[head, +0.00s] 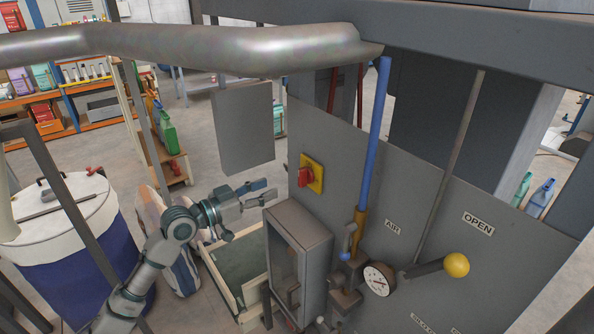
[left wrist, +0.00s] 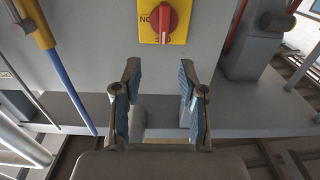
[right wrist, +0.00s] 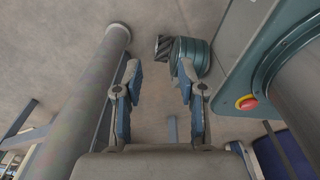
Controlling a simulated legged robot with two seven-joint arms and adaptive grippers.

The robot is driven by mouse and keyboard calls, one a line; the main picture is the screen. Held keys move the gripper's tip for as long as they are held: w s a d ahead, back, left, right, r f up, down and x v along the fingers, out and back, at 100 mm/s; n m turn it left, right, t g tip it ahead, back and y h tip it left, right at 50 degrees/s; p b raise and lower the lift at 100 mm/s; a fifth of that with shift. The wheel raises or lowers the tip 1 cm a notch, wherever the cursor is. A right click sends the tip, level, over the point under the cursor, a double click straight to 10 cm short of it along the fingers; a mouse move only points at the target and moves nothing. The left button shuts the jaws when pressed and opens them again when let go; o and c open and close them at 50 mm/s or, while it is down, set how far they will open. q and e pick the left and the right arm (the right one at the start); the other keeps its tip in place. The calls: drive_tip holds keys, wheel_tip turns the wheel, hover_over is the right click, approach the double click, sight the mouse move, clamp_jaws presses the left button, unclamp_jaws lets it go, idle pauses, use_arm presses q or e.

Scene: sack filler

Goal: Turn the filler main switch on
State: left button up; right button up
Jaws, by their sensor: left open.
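The main switch is a red rotary knob (head: 305,176) on a yellow plate (head: 317,178) on the grey panel. In the left wrist view, the red knob (left wrist: 164,18) is at the top centre, and its yellow plate (left wrist: 147,33) carries dark lettering. My left gripper (head: 268,190) is open and empty, left of the switch and apart from it. Its spread fingers (left wrist: 159,80) lie below the knob in the left wrist view. My right gripper (right wrist: 158,75) is open and empty over the floor; the head view does not show it.
A grey box (head: 297,245) stands below the switch. A blue-and-orange pipe (head: 372,140), a gauge (head: 379,279) and a yellow-balled lever (head: 456,265) are to the right. A hanging grey plate (head: 243,128) is above my left gripper. A blue drum (head: 75,265) stands left.

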sight(299, 175)
use_arm(q)
drive_tip(key=p+x, duration=0.1)
drive_tip(key=x, duration=0.3)
drive_tip(key=p+x, duration=0.1)
drive_tip(key=x, duration=0.4)
drive_tip(key=shift+w, duration=0.35)
drive_tip(key=shift+p+x, duration=0.35)
drive_tip(key=shift+x, duration=0.6)
drive_tip(key=shift+s, duration=0.1)
drive_tip(key=c, duration=0.8)
drive_tip(key=shift+f, duration=0.1)
use_arm(e)
drive_tip(key=r, duration=0.2)
drive_tip(key=w+r, duration=0.1)
drive_tip(key=shift+d, duration=0.3)
